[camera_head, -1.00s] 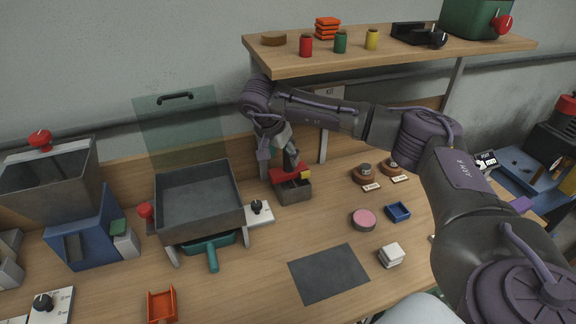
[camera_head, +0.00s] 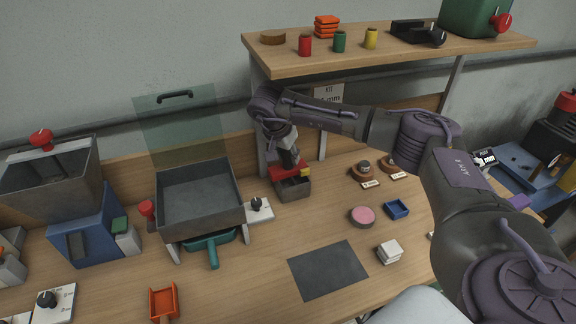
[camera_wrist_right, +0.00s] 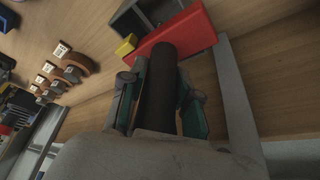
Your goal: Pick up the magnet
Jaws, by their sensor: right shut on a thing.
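The magnet (camera_head: 284,171) is a red bar with a yellow end and a dark upright handle. It sits at the top of a small grey open box (camera_head: 296,190) at the back of the bench. My right gripper (camera_head: 287,156) reaches down over it from above. In the right wrist view the fingers are shut around the dark handle, with the red bar of the magnet (camera_wrist_right: 182,34) just beyond them. The yellow end (camera_wrist_right: 126,46) points left there. I cannot tell whether the red bar touches the box. My left gripper is not in view.
A grey tray (camera_head: 170,225) on legs stands to the left, with a switch plate (camera_head: 257,207) close by the box. A shelf (camera_head: 370,60) hangs above my right arm. A dark mat (camera_head: 328,270), a pink disc (camera_head: 362,216) and a blue dish (camera_head: 397,209) lie on the bench.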

